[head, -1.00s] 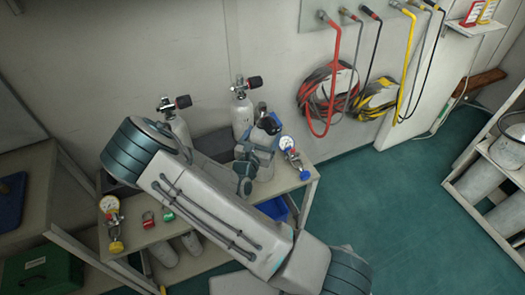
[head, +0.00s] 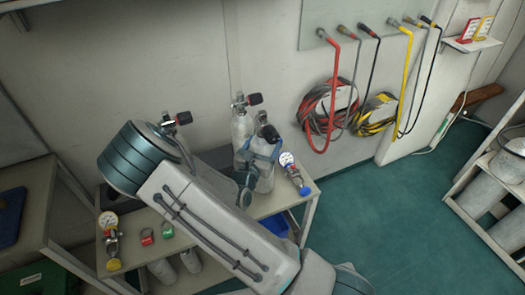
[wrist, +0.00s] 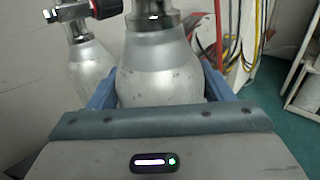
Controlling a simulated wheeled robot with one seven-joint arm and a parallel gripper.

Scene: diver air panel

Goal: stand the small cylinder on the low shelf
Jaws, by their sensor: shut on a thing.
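The small cylinder (head: 264,178) is a pale grey metal bottle with a dark valve knob, near the right end of the bench in the head view. It looks nearly upright. My gripper (head: 263,150) is shut around its upper body. In the wrist view the cylinder (wrist: 158,75) stands between the two blue fingers; its base is hidden there. I cannot tell whether its base touches the bench top. Cylinders stand low under the bench (head: 215,238), largely hidden by my arm. A rack (head: 463,207) at the right also holds cylinders. I cannot tell which is the low shelf.
Another cylinder (head: 241,130) stands close behind the held one. Red (head: 334,90) and yellow hoses hang on the wall. The green floor (head: 375,210) right of the bench is clear.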

